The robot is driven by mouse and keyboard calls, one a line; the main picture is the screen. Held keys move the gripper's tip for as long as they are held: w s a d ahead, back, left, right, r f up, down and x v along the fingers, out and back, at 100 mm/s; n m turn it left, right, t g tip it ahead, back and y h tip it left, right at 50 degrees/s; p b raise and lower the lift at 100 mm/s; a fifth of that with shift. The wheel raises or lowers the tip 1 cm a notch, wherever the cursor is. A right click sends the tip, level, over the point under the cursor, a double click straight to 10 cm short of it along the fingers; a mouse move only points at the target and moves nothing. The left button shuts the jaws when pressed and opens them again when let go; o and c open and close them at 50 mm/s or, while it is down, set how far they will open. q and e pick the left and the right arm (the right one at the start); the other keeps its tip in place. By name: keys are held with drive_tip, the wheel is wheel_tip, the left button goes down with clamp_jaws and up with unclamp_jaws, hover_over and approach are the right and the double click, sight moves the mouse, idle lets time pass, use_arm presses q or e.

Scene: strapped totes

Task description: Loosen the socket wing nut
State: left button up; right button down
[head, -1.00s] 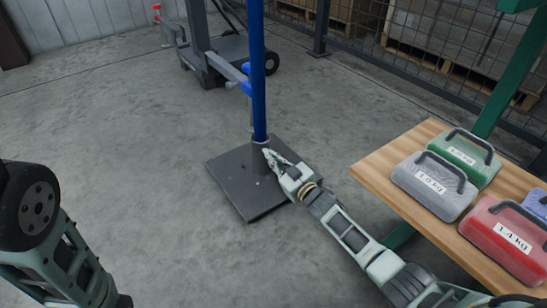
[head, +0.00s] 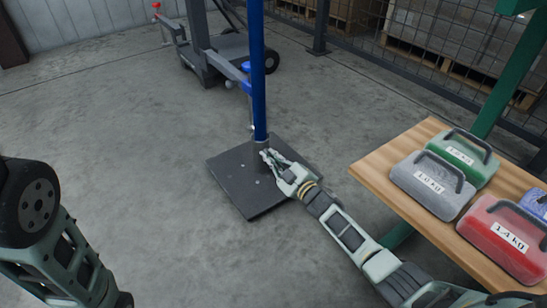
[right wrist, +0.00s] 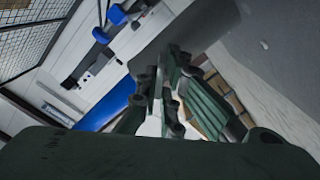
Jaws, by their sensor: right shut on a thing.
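The blue pole (head: 258,95) stands upright in a grey socket (head: 260,142) on a dark square base plate (head: 240,190) on the floor. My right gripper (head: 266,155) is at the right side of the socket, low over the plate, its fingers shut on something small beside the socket. The socket wing nut is hidden between the fingers and cannot be made out. In the right wrist view the fingers (right wrist: 165,88) cover that spot, with the blue pole (right wrist: 112,108) to the left behind them. My left arm shows at the lower left; its gripper is out of view.
A wooden table (head: 385,160) at the right bears a grey weight (head: 425,185), a green weight (head: 462,155), a red weight (head: 495,245) and a blue one. A wheeled cart (head: 225,60) stands behind the pole. The floor left of the plate is clear.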

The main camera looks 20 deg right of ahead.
drive_tip(key=c, duration=1.9)
unclamp_jaws()
drive_tip(key=v, duration=1.2)
